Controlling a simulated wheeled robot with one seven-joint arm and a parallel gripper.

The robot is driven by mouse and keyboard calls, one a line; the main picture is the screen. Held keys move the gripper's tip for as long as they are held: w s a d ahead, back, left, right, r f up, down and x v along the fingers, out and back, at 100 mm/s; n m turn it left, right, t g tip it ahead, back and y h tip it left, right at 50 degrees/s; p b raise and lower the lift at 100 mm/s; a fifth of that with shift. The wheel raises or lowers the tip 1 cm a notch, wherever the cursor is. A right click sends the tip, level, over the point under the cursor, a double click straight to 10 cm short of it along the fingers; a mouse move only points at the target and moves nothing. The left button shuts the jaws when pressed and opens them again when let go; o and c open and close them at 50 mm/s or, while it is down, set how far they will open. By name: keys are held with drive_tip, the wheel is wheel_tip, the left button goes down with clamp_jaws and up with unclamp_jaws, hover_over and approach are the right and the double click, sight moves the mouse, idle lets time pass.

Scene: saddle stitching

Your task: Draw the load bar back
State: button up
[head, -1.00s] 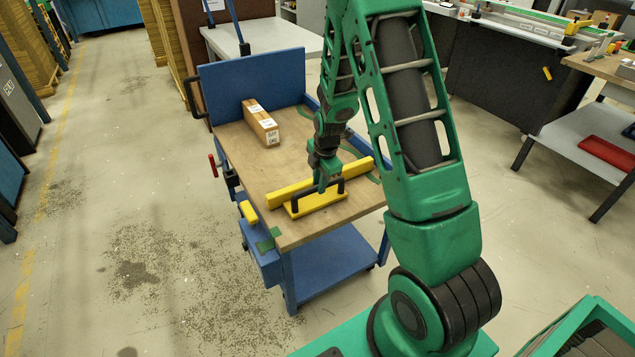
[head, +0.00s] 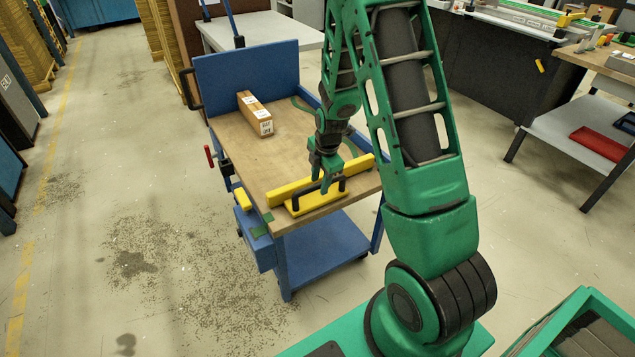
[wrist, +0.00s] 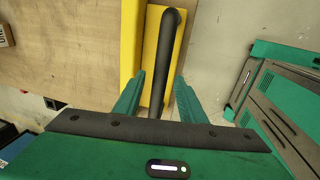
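The load bar (head: 284,192) is a long yellow bar lying across the near part of the wooden top of a blue cart. A yellow block with a black handle (head: 308,198) sits on its near side. The bar also shows in the wrist view (wrist: 130,40), with the handle (wrist: 170,50) beside it. My gripper (head: 325,184) points down at the handle. In the wrist view its green fingers (wrist: 160,90) stand apart on either side of the black rod. Yellow shows between the left finger and the rod. The right finger is close to the rod; contact is unclear.
A brown box (head: 255,113) with white labels lies on the cart top (head: 237,152) behind the bar. The cart (head: 240,78) has a raised blue back panel. A red-handled lever (head: 209,156) sticks out at its left side. The floor left of the cart is free.

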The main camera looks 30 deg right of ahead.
wheel_tip(320, 180, up, 10)
drive_tip(key=s, duration=0.2)
drive_tip(key=shift+r, duration=0.25)
idle(0.7)
drive_tip(key=s+r+m, duration=0.4)
drive_tip(key=s+m, duration=0.4)
drive_tip(key=s, duration=0.2)
drive_tip(key=s+r+m+g, duration=0.1)
drive_tip(key=s+r+m, duration=0.4)
drive_tip(key=s+m, duration=0.3)
drive_tip(key=s+r+m+g, duration=0.1)
drive_tip(key=s+r+m, duration=0.3)
drive_tip(key=s+m, duration=0.4)
drive_tip(key=s, duration=0.5)
drive_tip(key=shift+s+d+r, duration=0.35)
drive_tip(key=shift+d, duration=0.05)
